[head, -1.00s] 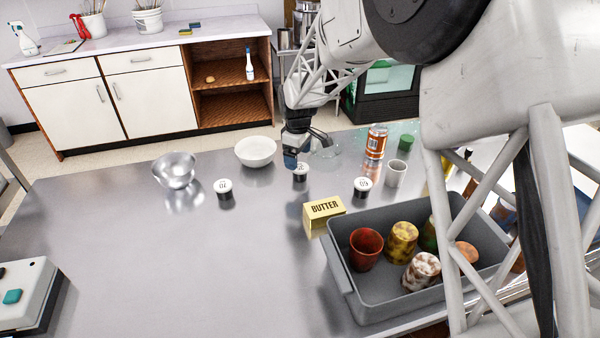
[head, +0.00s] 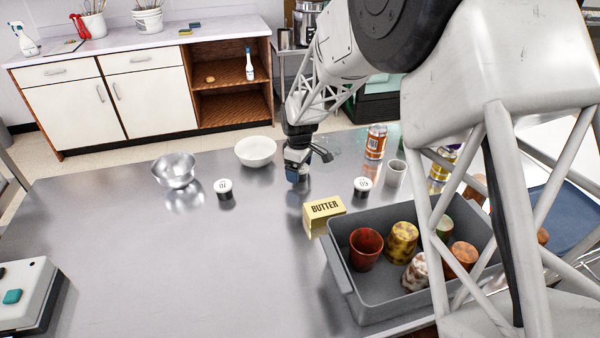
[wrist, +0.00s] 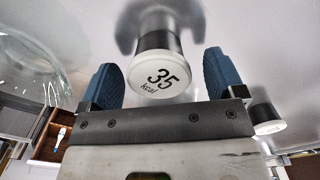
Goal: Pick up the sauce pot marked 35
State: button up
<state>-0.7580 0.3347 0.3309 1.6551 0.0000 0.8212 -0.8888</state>
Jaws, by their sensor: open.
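The sauce pot marked 35 (wrist: 157,76) shows in the wrist view, with a white lid reading "35 kcal" and a dark body. It stands between the two blue fingertips of my gripper (wrist: 163,80), which are open with a gap on each side of it. In the head view my gripper (head: 297,174) is low over the steel table and hides this pot. Two similar pots with white lids stand apart: one on the left (head: 224,189) and one on the right (head: 361,187). Their marks are hard to read in the head view.
A butter box (head: 324,210) and a grey bin (head: 351,293) with several cups are in front. The table's left middle is clear.

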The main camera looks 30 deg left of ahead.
jog(key=shift+c, duration=0.4)
jog(key=c, duration=0.9)
jog(key=shift+r, duration=0.15)
jog(key=shift+c, duration=0.2)
jog(key=shift+r, duration=4.9)
